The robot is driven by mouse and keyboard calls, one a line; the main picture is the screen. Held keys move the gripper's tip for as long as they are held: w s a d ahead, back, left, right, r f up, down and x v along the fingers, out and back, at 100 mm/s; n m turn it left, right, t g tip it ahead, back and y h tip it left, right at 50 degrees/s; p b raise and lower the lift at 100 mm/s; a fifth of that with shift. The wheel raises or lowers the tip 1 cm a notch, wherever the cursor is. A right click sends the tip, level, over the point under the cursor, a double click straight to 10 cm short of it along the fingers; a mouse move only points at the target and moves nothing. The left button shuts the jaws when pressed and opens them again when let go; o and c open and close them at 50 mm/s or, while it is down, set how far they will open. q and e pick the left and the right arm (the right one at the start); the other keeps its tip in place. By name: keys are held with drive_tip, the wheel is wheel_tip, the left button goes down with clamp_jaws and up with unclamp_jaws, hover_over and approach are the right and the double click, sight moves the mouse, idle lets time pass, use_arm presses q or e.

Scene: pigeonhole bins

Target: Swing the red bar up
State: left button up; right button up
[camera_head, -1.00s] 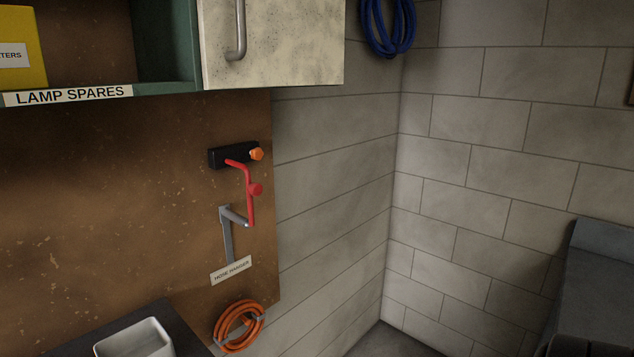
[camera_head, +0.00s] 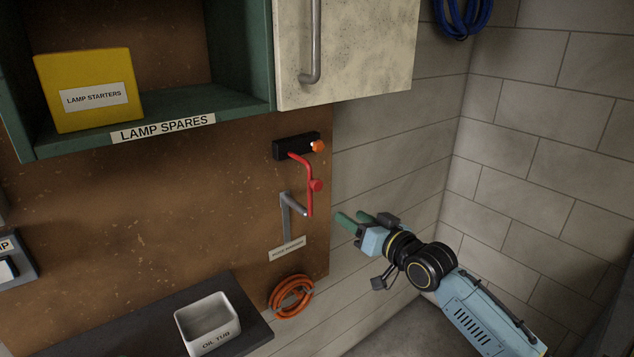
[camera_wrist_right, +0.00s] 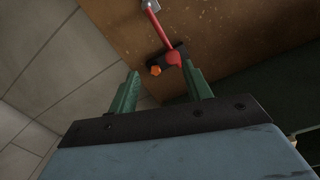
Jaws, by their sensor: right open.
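My left gripper is not in view.
A green shelf (camera_head: 190,108) with a yellow box (camera_head: 90,88) and a pale cabinet door (camera_head: 365,50) are above. An orange hose coil (camera_head: 291,297) hangs below the hook. An oil tub (camera_head: 207,322) stands on a dark ledge at lower left.

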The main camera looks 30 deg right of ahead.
sight(319, 186)
drive_tip(key=shift+t+y, duration=0.3)
drive_tip(key=w+r, duration=0.1)
drive_tip(key=w, duration=0.3)
drive_tip(key=w+a+r+p, duration=0.1)
drive_tip(key=w, duration=0.3)
drive_tip(key=w+r, duration=0.1)
drive_tip(key=w, duration=0.4)
drive_tip(key=shift+w+a, duration=0.1)
drive_tip(key=shift+a, duration=0.2)
clamp_jaws()
